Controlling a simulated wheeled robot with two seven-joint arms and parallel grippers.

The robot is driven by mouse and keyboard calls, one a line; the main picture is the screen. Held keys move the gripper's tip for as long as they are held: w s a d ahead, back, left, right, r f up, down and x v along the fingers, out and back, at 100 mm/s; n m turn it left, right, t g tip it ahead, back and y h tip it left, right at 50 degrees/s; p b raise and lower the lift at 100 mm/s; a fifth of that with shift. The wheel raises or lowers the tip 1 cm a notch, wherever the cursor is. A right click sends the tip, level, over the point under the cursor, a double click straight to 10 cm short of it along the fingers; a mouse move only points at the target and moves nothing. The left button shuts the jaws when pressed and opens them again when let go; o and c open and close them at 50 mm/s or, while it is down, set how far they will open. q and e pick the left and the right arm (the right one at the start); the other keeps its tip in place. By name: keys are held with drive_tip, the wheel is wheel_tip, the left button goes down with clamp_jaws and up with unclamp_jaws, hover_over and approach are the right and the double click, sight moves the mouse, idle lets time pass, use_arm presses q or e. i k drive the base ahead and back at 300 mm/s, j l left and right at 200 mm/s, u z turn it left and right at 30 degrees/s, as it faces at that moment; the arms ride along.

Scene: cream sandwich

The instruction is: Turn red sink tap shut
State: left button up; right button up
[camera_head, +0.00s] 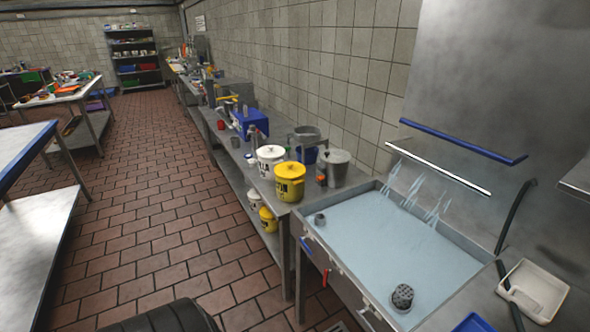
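A steel sink (303,222) stands at the right, full of pale blue water (375,243). Several streams of water (437,208) fall into its back part below a pale bar (438,166). A small red tap handle (325,278) is on the sink's front side, pointing roughly downward. A blue handle (306,245) sits to its left on the same side. A dark perforated strainer (402,297) stands in the water at the front right. Neither of my grippers is in view.
A steel counter (328,197) left of the sink carries yellow (290,182) and white (270,158) buckets and a pot (334,167). A white tray (533,289) lies right of the sink. The tiled floor (180,230) is open between the counter and the left table (40,225).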

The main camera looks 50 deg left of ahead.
sight(326, 272)
drive_tip(key=u, duration=1.25)
drive_tip(key=i+l+z, duration=0.3)
drive_tip(key=k+j, duration=0.1)
